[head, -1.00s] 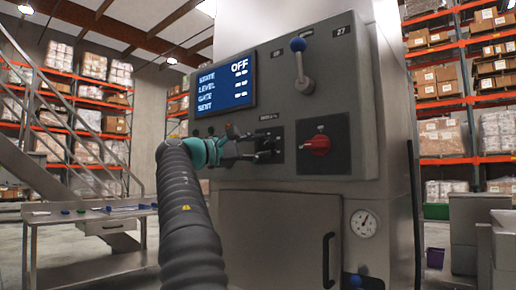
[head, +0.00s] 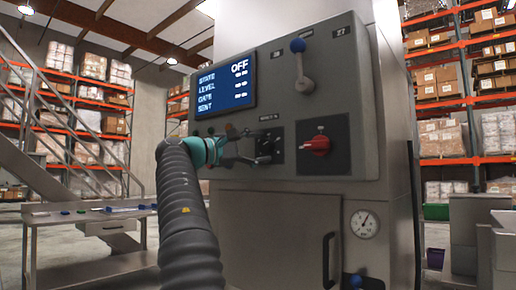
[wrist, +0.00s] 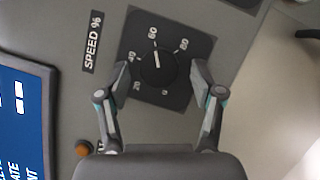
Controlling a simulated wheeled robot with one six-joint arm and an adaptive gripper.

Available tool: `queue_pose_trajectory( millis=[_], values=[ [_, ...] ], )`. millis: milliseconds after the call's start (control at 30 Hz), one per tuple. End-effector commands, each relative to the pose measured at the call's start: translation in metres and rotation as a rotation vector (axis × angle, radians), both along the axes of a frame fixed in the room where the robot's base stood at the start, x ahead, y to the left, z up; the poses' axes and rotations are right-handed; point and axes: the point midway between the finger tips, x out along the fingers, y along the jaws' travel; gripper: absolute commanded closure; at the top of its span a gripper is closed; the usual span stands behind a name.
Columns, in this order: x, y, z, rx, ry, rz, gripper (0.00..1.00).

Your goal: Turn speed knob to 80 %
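The round black speed knob (wrist: 158,68) sits on a dark square dial plate (wrist: 185,97) marked with percent numbers. Its white pointer line points close to the 60 mark. The 80 mark lies up and right of the knob. The SPEED % label (wrist: 92,42) is on the grey panel at left. My gripper (wrist: 168,76) is open, with one finger on each side of the knob; I cannot tell whether either touches it. The right finger covers part of the scale. In the head view my gripper (head: 258,150) is at the dial plate and largely hides the knob.
A blue screen (head: 226,84) reading OFF is above my gripper. A red knob (head: 318,145) is right of the dial plate, and a blue-tipped lever (head: 304,68) is above. An orange button or lamp (wrist: 83,148) is near the left finger. A staircase and a table (head: 90,213) stand at left.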

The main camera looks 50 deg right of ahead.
Motion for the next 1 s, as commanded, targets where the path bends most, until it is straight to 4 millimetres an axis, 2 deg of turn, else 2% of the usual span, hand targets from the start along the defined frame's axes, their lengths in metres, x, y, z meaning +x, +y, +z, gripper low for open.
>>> queue_pose_trajectory(
  millis=[167,267,700,833,1000],
  values=[
    [0.001,0.002,0.000,-0.001,0.000,0.001,0.33],
    [0.004,0.011,-0.001,0.000,0.000,0.003,0.33],
    [0.026,0.088,-0.012,0.001,0.000,0.004,0.33],
    [0.031,0.103,-0.014,0.000,0.000,0.002,0.33],
    [0.033,0.113,-0.016,0.000,0.000,0.000,0.33]
  ],
)
